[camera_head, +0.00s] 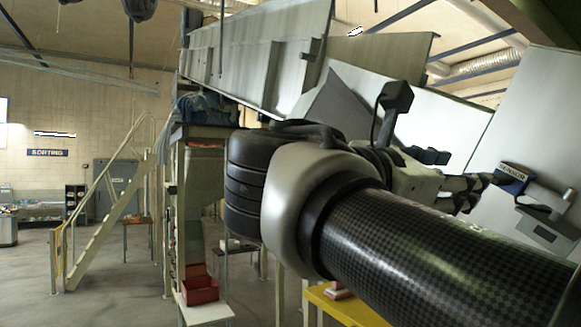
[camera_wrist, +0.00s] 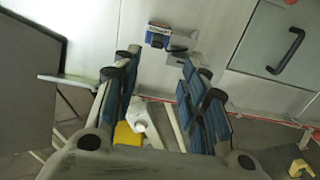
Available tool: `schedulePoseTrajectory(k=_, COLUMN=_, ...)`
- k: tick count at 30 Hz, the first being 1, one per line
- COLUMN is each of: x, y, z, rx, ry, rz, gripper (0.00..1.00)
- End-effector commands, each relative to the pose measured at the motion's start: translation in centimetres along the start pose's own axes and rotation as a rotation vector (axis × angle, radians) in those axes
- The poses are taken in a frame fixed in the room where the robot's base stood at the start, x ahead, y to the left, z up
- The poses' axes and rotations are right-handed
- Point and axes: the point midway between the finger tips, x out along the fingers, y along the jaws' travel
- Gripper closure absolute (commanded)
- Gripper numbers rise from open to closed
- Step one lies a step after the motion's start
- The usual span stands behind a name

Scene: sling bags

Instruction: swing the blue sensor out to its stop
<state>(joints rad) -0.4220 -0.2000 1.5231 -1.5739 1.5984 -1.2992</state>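The blue sensor (camera_head: 511,178) is a small blue box with a white "SENSOR" label. It is mounted on the pale grey panel at the right of the head view, with a grey cylindrical part (camera_head: 547,197) beside it. In the wrist view the blue sensor (camera_wrist: 156,38) shows at top centre, beyond the fingertips, with its grey part to the right. My gripper (camera_wrist: 161,58) is open, its two blue-padded fingers wide apart with nothing between them. In the head view my gripper (camera_head: 465,190) is left of the sensor, apart from it as far as I can tell.
A grey door with a dark handle (camera_wrist: 287,52) is right of the sensor. Below are a yellow surface (camera_wrist: 126,134) and a white object (camera_wrist: 139,117). A grey ledge (camera_wrist: 80,80) juts out at left. A metal chute (camera_head: 260,65) hangs above my arm.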

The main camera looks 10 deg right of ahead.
Motion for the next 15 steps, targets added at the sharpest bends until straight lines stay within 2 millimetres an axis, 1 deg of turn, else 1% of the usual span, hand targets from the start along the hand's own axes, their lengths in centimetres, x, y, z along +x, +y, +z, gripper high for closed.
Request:
schedulePoseTrajectory(k=2, x=0.6, y=0.1, z=0.2, rx=-0.006, ry=-0.009, rz=-0.003, gripper=0.60)
schedulePoseTrajectory(k=5, x=1.9, y=0.0, z=0.2, rx=-0.006, ry=-0.010, rz=-0.006, gripper=0.60)
schedulePoseTrajectory(k=11, x=5.8, y=-0.1, z=0.3, rx=-0.004, ry=-0.010, rz=-0.007, gripper=0.60)
schedulePoseTrajectory(k=15, x=8.8, y=-0.1, z=0.3, rx=-0.005, ry=-0.009, rz=-0.007, gripper=0.60)
